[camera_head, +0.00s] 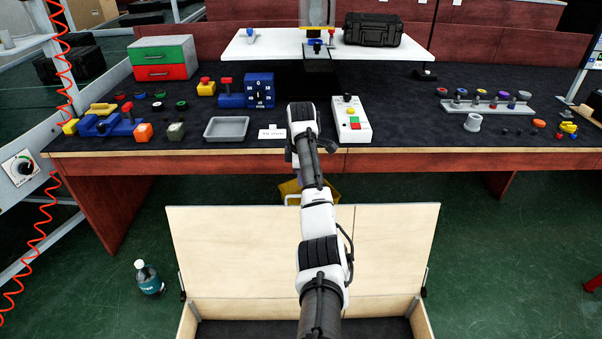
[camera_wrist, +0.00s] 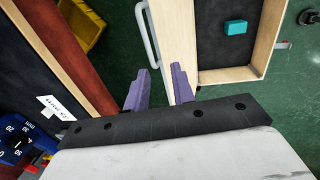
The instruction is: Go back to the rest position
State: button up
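My gripper (camera_wrist: 160,82) shows in the wrist view with its two purple fingers apart and nothing between them. It points down toward the green floor and a white bar handle (camera_wrist: 147,36), near the table's front edge. In the head view my arm reaches forward from the bottom centre to the front edge of the dark-topped table (camera_head: 400,105). The arm hides most of the gripper there.
In the wrist view a teal block (camera_wrist: 236,27) lies inside a wooden-walled box (camera_wrist: 266,40). A yellow bin (camera_wrist: 80,28) stands at upper left. The tabletop holds a grey tray (camera_head: 226,128), a button box (camera_head: 351,121) and a blue dial box (camera_head: 259,90). A bottle (camera_head: 149,278) stands on the floor.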

jog(key=shift+r, duration=0.65)
